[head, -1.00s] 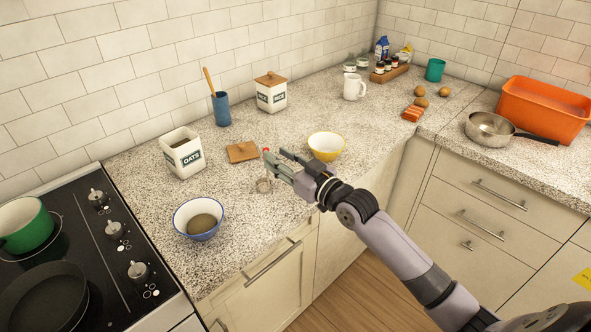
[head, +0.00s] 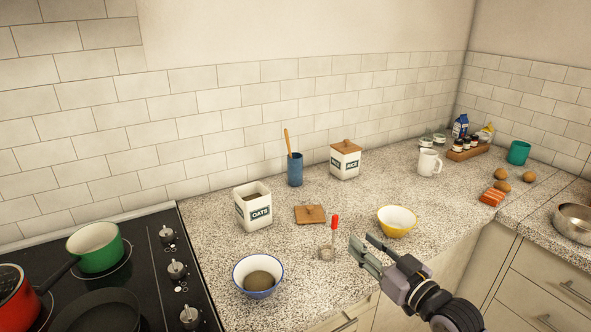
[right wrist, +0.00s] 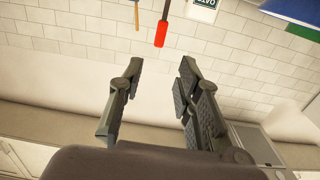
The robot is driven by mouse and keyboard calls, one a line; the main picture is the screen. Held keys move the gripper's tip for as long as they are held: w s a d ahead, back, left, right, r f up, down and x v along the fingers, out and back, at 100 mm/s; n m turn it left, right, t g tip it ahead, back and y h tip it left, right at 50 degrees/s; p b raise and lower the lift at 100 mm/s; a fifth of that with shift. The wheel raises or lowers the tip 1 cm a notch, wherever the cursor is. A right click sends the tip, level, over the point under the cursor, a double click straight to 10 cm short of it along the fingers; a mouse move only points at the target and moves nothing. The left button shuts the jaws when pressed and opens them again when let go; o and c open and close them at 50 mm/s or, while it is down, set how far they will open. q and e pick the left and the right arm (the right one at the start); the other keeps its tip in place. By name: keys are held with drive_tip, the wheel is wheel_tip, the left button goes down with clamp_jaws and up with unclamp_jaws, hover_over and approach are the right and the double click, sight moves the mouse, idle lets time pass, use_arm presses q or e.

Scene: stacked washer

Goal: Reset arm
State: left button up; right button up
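My right gripper (head: 368,250) is open and empty above the front edge of the counter. In the right wrist view its two fingers (right wrist: 155,95) are spread with a clear gap. A small metal scoop with a red handle (head: 334,222) stands on the counter just left of the fingertips, apart from them. Its red handle also shows beyond the fingers in the right wrist view (right wrist: 161,34). My left gripper is not in view.
Near the gripper are a yellow bowl (head: 397,221), a blue-rimmed bowl with brown contents (head: 258,276), an open oats canister (head: 253,207) and its wooden lid (head: 310,214). The stove (head: 150,262) with pots is at left. Open space lies before the counter's front edge.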

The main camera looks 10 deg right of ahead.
drive_tip(key=s+a+f+g+h, duration=0.1)
drive_tip(key=s+a+f+g, duration=0.2)
drive_tip(key=s+f, duration=0.3)
drive_tip(key=s+a+f+g+h, duration=0.1)
drive_tip(key=s+a+f+g, duration=0.15)
drive_tip(key=s+f, duration=0.45)
drive_tip(key=s+d+f+m+g+h, duration=0.15)
drive_tip(key=s+f+g, duration=0.3)
drive_tip(key=s, duration=0.45)
drive_tip(key=s+f+m+g+h, duration=0.1)
drive_tip(key=s+f+g+h, duration=0.15)
drive_tip(key=s+f, duration=0.45)
drive_tip(key=s+f+g, duration=0.2)
drive_tip(key=s+f, duration=0.1)
drive_tip(key=f, duration=2.2)
drive_tip(key=s+d+f+n+g, duration=0.1)
drive_tip(key=s+d+f, duration=0.2)
drive_tip(key=s+f, duration=1.2)
drive_tip(key=shift+s, duration=0.8)
